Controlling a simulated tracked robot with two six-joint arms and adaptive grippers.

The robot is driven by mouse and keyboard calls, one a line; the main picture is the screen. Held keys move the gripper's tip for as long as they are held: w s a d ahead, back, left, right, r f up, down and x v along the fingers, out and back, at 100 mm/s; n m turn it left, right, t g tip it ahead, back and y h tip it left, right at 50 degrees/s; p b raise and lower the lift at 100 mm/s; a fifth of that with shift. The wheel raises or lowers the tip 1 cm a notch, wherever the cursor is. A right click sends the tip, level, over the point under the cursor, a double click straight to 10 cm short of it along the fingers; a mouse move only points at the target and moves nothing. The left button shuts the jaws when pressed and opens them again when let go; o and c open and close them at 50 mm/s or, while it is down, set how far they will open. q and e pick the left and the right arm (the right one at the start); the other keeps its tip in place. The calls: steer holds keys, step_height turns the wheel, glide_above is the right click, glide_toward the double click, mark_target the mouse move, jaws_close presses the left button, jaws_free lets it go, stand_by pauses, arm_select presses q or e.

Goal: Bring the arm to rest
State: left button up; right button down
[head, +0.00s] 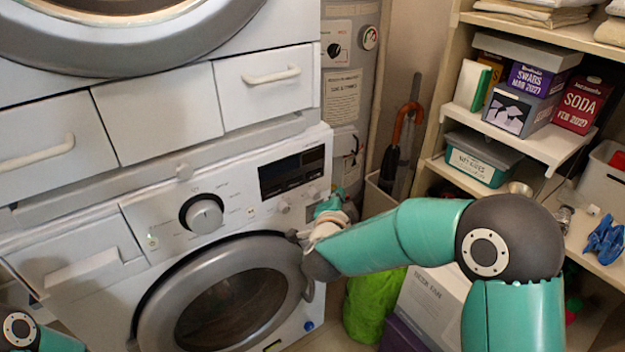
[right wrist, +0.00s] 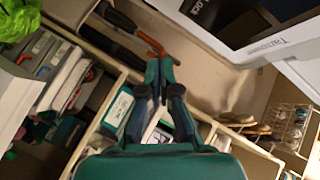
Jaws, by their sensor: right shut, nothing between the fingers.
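My right arm (head: 400,240) is teal with dark joints and reaches from the lower right across to the front of the lower washing machine (head: 230,215). Its gripper (head: 330,203) is small and partly hidden behind the wrist, near the right end of the control panel. In the right wrist view the gripper's fingers (right wrist: 160,72) are together, with nothing held between them. I cannot tell whether the arm touches the machine's door rim. Only a piece of my left arm (head: 35,335) shows at the lower left corner; its gripper is out of view.
Shelves (head: 545,140) with boxes and folded towels stand at the right, close to my elbow. An umbrella (head: 400,140) with a brown handle stands in the corner. A bright green bag (head: 372,305) and a white box (head: 435,305) lie below my forearm.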

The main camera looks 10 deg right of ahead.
steer(key=shift+d, duration=0.1)
steer(key=s+d+f+n+g, duration=0.1)
steer(key=s+d+f+g, duration=0.15)
steer(key=f, duration=0.55)
steer(key=s+d+f+n+g, duration=0.1)
steer(key=s+d+f, duration=0.15)
steer(key=f, duration=0.55)
steer(key=s+a+f+n+g+y, duration=0.2)
steer(key=s+f+y, duration=0.1)
steer(key=s+f, duration=0.3)
steer(key=s+a+f+n+g+y, duration=0.2)
steer(key=s+f+n, duration=0.15)
steer(key=f, duration=0.45)
steer(key=s+a+f+n+g+y, duration=0.25)
steer(key=s+a, duration=0.25)
steer(key=s, duration=0.4)
steer(key=s+a+f+n+g+y, duration=0.25)
steer(key=s+a+n, duration=0.2)
steer(key=s, duration=0.45)
step_height(320, 180, up, 13)
steer(key=p, duration=1.2)
steer(key=shift+g, duration=0.45)
steer(key=shift+f, duration=0.2)
